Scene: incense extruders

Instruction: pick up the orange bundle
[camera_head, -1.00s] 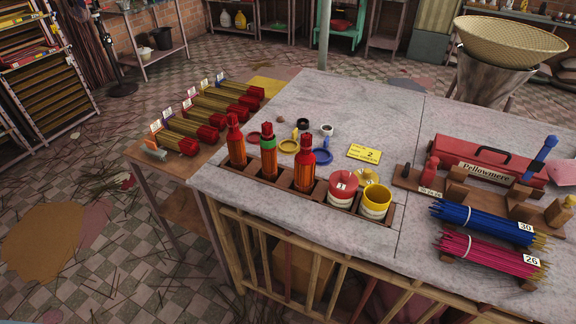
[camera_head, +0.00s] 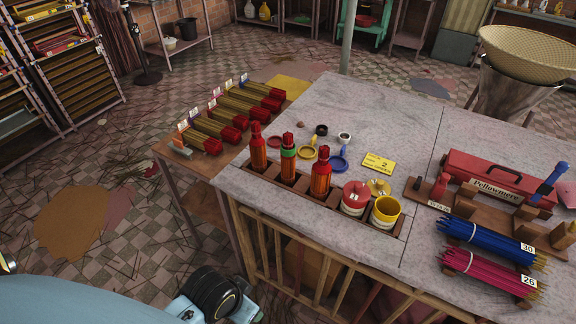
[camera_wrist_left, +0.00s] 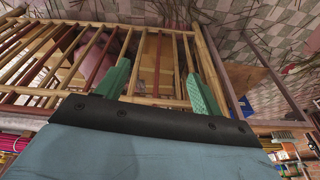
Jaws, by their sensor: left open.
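No bundle in the head view is plainly orange. Several bundles of tan sticks with red ends (camera_head: 238,108) lie in a row on the wooden side table, with small white tags. Three orange-red upright bottle-like pieces (camera_head: 320,176) stand in the wooden slotted holder, the middle one with a green collar. A blue bundle (camera_head: 485,238) and a magenta bundle (camera_head: 488,272) lie at the right. In the left wrist view my left gripper (camera_wrist_left: 157,72) is open and empty, its green fingers apart before the wooden slats. My right gripper is out of view.
The stone-topped table (camera_head: 310,113) has a slatted wooden front (camera_head: 265,245). A red-and-white pot (camera_head: 355,198) and a yellow pot (camera_head: 385,212) share the holder.

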